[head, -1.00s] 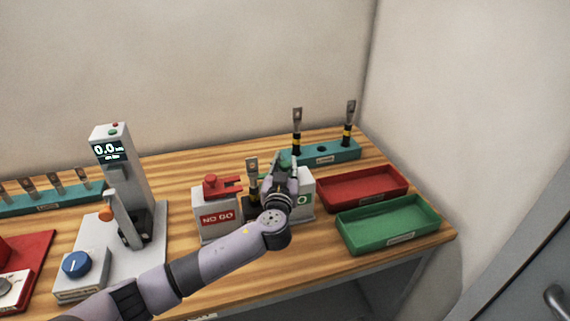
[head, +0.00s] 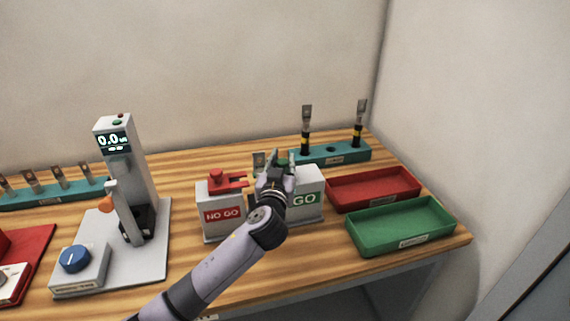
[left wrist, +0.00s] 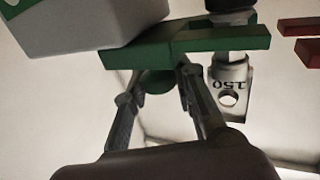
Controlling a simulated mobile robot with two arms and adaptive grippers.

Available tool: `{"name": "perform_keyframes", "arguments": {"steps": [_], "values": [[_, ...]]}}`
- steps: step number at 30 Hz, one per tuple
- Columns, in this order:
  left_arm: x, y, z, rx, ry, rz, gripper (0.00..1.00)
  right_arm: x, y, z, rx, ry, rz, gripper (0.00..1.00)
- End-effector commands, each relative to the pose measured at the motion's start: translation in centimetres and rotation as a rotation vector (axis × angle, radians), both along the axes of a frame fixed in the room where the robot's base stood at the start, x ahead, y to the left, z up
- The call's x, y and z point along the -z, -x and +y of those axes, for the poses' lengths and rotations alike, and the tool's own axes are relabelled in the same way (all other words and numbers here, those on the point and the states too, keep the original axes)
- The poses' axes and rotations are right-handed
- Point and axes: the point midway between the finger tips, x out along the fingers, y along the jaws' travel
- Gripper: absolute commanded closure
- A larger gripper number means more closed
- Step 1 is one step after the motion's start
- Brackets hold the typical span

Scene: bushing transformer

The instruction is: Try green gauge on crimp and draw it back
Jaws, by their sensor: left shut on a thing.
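The green gauge (left wrist: 180,48) is a flat bar with a forked end and a round knob (left wrist: 157,80) below it in the left wrist view. My left gripper (head: 277,158) is shut on this knob; its fingers show in the left wrist view (left wrist: 158,88). The crimp lug marked 150 (left wrist: 233,92) stands at the fork end; in the head view its flat tip (head: 259,158) shows just left of my gripper. The fork overlaps the crimp's barrel, but I cannot tell how deep the barrel sits between the prongs. My right gripper is out of view.
The white GO block (head: 308,200) is right of my gripper. The NO GO block (head: 222,213) with its red gauge (head: 217,181) is left. A red tray (head: 345,204) and a green tray (head: 402,243) lie right. A teal rack (head: 328,155) holds two lugs behind.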

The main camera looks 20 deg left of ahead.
Motion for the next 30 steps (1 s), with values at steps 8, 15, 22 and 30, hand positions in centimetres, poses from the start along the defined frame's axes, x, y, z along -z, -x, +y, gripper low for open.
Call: {"name": "perform_keyframes", "arguments": {"steps": [8,15,22,30], "values": [[0.1,0.0,0.0,-0.001,-0.003,0.003,0.65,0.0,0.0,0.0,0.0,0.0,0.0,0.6],[0.1,0.0,0.0,-0.001,-0.002,0.001,0.56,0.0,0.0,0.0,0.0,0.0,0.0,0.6],[0.0,0.0,0.1,-0.002,-0.002,0.001,0.56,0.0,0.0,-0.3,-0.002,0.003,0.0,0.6],[-0.5,-0.4,-0.7,0.004,-0.002,0.005,0.56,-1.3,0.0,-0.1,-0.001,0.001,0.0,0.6]]}}
